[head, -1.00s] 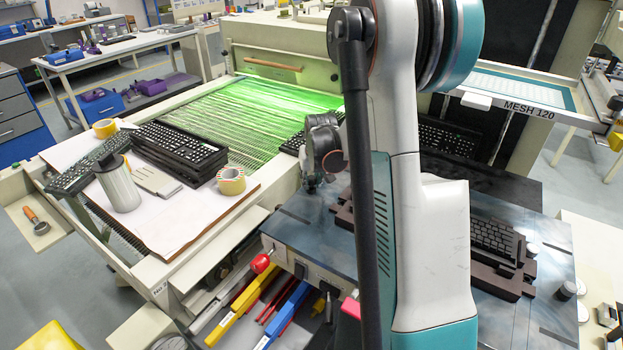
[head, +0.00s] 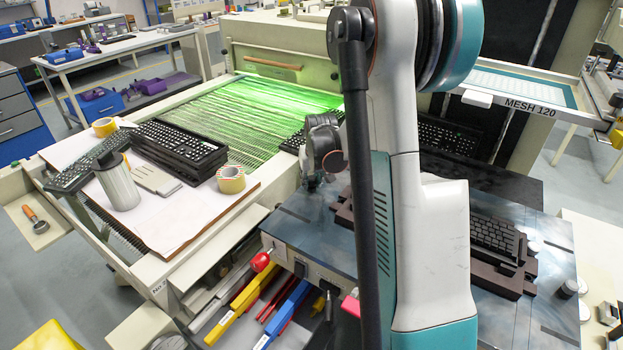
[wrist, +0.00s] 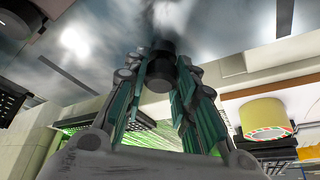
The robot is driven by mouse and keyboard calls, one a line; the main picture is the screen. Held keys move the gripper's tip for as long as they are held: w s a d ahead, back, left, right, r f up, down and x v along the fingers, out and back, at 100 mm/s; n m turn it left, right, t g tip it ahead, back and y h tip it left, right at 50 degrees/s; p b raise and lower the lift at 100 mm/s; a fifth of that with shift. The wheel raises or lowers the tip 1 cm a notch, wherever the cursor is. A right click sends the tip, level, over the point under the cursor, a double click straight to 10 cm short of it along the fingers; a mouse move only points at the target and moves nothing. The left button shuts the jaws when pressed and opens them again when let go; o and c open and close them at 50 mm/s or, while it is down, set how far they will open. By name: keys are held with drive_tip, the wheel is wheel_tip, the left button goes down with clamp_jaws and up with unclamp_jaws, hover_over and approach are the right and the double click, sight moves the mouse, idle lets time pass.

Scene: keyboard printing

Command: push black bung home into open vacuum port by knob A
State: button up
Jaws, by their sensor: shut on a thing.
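My gripper (wrist: 160,75) is shut on the black bung (wrist: 157,72), a short dark cylinder between the fingertips in the wrist view. In the head view my gripper (head: 312,185) is low over the left part of the grey metal print table (head: 310,212), and the bung cannot be made out there. In the wrist view the bung is close to the shiny table surface (wrist: 100,45). Whether it touches the table or sits in a hole cannot be told. The open vacuum port is hidden or too small to tell. No label for knob A is readable.
A dark fixture with a keyboard (head: 493,236) lies right of my arm. A conveyor (head: 265,125) with green light runs behind. A board with keyboards, a metal canister (head: 118,185) and a tape roll (head: 231,180) is at left. A red ball knob (head: 262,262) sticks out in front.

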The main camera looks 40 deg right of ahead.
drive_tip(key=shift+f+b, duration=0.35)
idle(1.0)
drive_tip(key=shift+f, duration=0.1)
drive_tip(key=shift+c, duration=0.3)
drive_tip(key=shift+f, duration=0.2)
clamp_jaws()
drive_tip(key=o, duration=1)
unclamp_jaws()
drive_tip(key=shift+o, duration=0.2)
drive_tip(key=shift+r, duration=0.1)
drive_tip(key=shift+r+p, duration=2.05)
drive_tip(key=shift+r, duration=1.35)
